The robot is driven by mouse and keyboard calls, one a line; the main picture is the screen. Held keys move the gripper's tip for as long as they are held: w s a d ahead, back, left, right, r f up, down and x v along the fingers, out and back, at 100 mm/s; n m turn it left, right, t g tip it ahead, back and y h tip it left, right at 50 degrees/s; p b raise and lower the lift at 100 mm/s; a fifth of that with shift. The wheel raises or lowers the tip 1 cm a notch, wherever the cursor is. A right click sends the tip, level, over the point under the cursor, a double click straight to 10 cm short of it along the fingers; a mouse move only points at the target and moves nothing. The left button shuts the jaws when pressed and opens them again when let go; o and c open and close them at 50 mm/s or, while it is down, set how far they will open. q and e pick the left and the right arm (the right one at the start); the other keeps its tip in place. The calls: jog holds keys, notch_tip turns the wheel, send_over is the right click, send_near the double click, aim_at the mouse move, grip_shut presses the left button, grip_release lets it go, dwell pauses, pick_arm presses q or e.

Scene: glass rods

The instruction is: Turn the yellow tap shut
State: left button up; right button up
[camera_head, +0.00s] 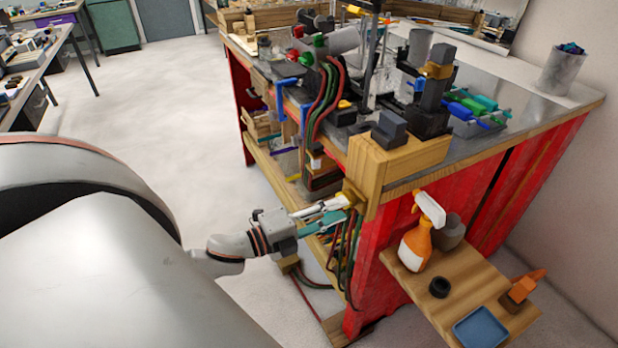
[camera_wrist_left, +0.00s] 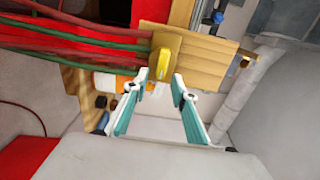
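The yellow tap (camera_wrist_left: 166,62) is on the front of a wooden block (camera_wrist_left: 205,50) in the left wrist view. In the head view a small part of the tap (camera_head: 352,193) shows at the block's lower corner, by my fingertips. My left gripper (camera_wrist_left: 159,82) is open, with its two fingers apart, one toward each side of the tap's near end. In the head view the left gripper (camera_head: 346,209) reaches in from the left to the bench corner. I cannot tell whether a finger touches the tap. My right gripper is not in view.
Red and green hoses (camera_wrist_left: 85,40) run beside the tap and hang under the bench. A wooden side shelf (camera_head: 465,285) with an orange spray bottle (camera_head: 417,243) juts out right of the gripper. The cluttered bench top is above. Open floor (camera_head: 150,110) lies to the left.

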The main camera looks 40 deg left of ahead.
pick_arm(q)
jog(key=v, duration=1)
jog(key=shift+s, duration=0.35)
jog(key=shift+a, duration=0.1)
notch_tip(320, 180, down, 16)
jog(key=d+n+g+y, duration=0.15)
jog(key=n+y, duration=0.35)
jog(key=n, duration=0.7)
jog(key=s+d+f+n+g, duration=0.3)
jog(key=d+f+n, duration=0.3)
jog(key=d+f, duration=0.4)
jog(key=shift+s+d+f+n+g, duration=0.25)
jog(key=shift+f+n+g, duration=0.15)
jog(key=shift+f+g, duration=0.4)
jog(key=shift+r, duration=0.1)
